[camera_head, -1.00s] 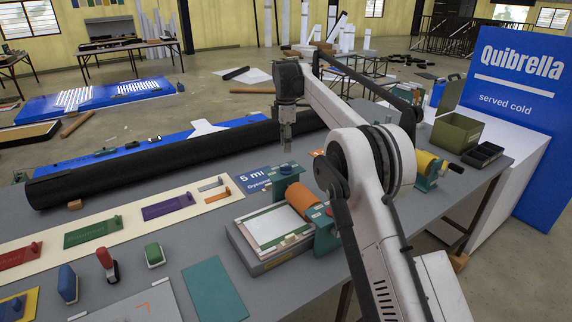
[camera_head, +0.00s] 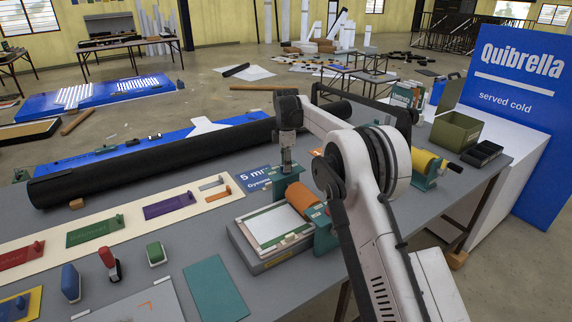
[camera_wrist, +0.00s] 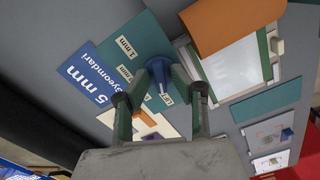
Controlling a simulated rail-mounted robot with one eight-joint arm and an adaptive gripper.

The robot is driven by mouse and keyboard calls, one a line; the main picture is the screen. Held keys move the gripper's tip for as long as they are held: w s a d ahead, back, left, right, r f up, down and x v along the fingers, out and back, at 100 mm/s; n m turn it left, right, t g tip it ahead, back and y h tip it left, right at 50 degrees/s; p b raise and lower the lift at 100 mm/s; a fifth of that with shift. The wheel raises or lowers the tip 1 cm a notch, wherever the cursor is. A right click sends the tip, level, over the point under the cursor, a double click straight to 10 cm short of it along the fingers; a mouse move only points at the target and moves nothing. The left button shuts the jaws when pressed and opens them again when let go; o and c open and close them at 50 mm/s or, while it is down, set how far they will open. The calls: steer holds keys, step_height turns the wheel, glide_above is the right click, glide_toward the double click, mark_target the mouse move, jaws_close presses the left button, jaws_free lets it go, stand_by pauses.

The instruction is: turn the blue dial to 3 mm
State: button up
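The blue dial (camera_wrist: 158,74) sits on a teal plate (camera_wrist: 140,40) in the wrist view. A white label on the plate reads "1 mm" (camera_wrist: 125,47); other labels by the dial are partly covered or too small to read. A pale mark on the dial faces the lower side of the picture. My gripper (camera_wrist: 160,80) points down at the dial with one finger on each side of it; I cannot tell whether they touch it. In the head view my gripper (camera_head: 287,168) is low over the plate, and the dial is hidden.
A blue "5 mm" sign (camera_wrist: 85,80) lies beside the plate. An orange roller (camera_head: 303,197) and a framed white panel (camera_head: 272,229) stand close by. A long black roll (camera_head: 160,153) lies behind. A teal sheet (camera_head: 215,288) lies flat in front.

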jaws_close()
steer(key=shift+b, duration=0.3)
steer(key=m+b, duration=0.2)
steer(key=m, duration=0.1)
steer(key=shift+f, duration=0.1)
steer(key=m+b, duration=0.2)
steer(key=m, duration=0.2)
steer(key=shift+m, duration=0.3)
steer(key=m+b, duration=0.1)
steer(key=m, duration=0.4)
steer(key=shift+m+b, duration=0.45)
steer(key=shift+m, duration=2.05)
